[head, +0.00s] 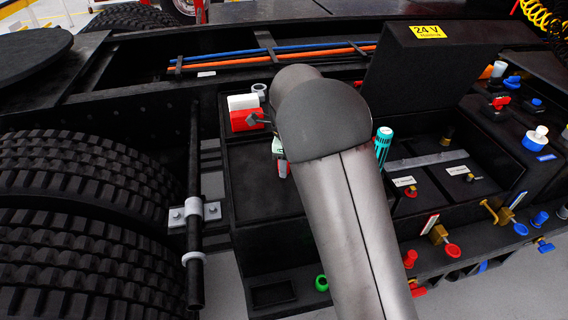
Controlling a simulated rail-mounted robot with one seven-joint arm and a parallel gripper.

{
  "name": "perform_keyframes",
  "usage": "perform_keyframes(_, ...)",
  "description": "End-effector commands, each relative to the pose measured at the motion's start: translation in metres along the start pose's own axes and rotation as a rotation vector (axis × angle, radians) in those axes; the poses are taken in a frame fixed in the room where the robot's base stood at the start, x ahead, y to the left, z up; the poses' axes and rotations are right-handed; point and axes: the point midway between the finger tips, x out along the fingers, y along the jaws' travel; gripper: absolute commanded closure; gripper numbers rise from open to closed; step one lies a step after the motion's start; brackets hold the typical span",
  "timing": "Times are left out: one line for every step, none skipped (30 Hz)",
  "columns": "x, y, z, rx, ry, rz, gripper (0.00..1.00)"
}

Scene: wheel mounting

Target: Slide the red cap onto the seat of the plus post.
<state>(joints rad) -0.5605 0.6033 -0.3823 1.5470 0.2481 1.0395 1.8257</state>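My arm's large grey link fills the middle of the head view and hides what lies behind it. My gripper does not show clearly, so I cannot see its fingers or what they hold. To the right, two dark battery tops lie in the open box. A small red cap-like piece (411,191) sits on the nearer part, beside a white label (404,181). Brass posts (470,177) and (447,137) stand on the battery tops. I cannot tell which is the plus post.
A red block (245,121) and white block (242,102) stand at the box's back left. A teal ribbed cylinder (383,141) is right of my arm. The raised lid (415,75) stands behind. Coloured valves line the right side; large tyres (80,180) fill the left.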

Motion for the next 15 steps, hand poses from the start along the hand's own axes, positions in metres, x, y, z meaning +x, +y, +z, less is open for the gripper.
perform_keyframes(-0.0002, -0.0001, 0.0000, 0.000, 0.000, 0.000, 0.70)
perform_keyframes(-0.0002, 0.0000, 0.0000, 0.000, 0.000, 0.000, 0.79)
perform_keyframes(-0.0003, -0.0001, 0.0000, 0.000, 0.000, 0.000, 0.90)
perform_keyframes(-0.0003, -0.0001, 0.0000, 0.000, 0.000, 0.000, 0.92)
perform_keyframes(-0.0003, -0.0001, 0.0000, 0.000, 0.000, 0.000, 0.92)
perform_keyframes(-0.0004, -0.0001, 0.0000, 0.000, 0.000, 0.000, 0.92)
perform_keyframes(-0.0004, -0.0001, 0.0000, 0.000, 0.000, 0.000, 0.92)
perform_keyframes(-0.0004, -0.0001, 0.0000, 0.000, 0.000, 0.000, 0.92)
perform_keyframes(-0.0004, -0.0001, -0.0001, 0.000, 0.000, 0.000, 0.92)
perform_keyframes(-0.0005, -0.0001, -0.0001, 0.000, 0.000, 0.000, 0.92)
perform_keyframes(-0.0005, -0.0001, 0.0000, 0.000, 0.000, 0.000, 0.92)
perform_keyframes(-0.0008, -0.0001, 0.0000, 0.000, 0.000, 0.000, 0.92)
perform_keyframes(-0.0013, -0.0002, 0.0000, 0.000, 0.000, 0.000, 0.92)
perform_keyframes(-0.0021, -0.0002, 0.0000, 0.000, 0.000, -0.001, 0.92)
perform_keyframes(-0.0037, -0.0003, 0.0001, 0.000, -0.001, -0.001, 0.92)
